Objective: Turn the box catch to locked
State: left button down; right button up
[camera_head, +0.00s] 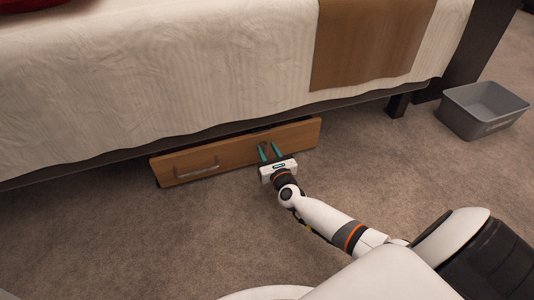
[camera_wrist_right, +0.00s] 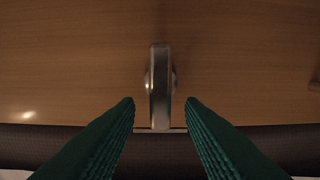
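The box (camera_head: 225,155) has a light wooden front with a silver bar handle (camera_head: 197,170) and sits low under the bed. The catch (camera_wrist_right: 160,85) is a metal bar on the wooden front, standing upright in the right wrist view, with a round base behind it. In the head view my right gripper hides it. My right gripper (camera_head: 270,150) has green fingers pointing at the box front. In the right wrist view its fingertips (camera_wrist_right: 160,103) are apart, one on each side of the catch's lower part, with gaps on both sides. My left gripper is out of view.
The bed with a cream cover (camera_head: 180,70) overhangs the box. A brown cloth (camera_head: 370,45) hangs over its side. A grey bin (camera_head: 484,110) stands on the carpet at the right, beyond a dark bed leg (camera_head: 398,105). The carpet (camera_head: 120,240) in front is clear.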

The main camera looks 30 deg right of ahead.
jog(key=shift+w+d, duration=0.1)
jog(key=shift+w, duration=0.4)
grip_shut()
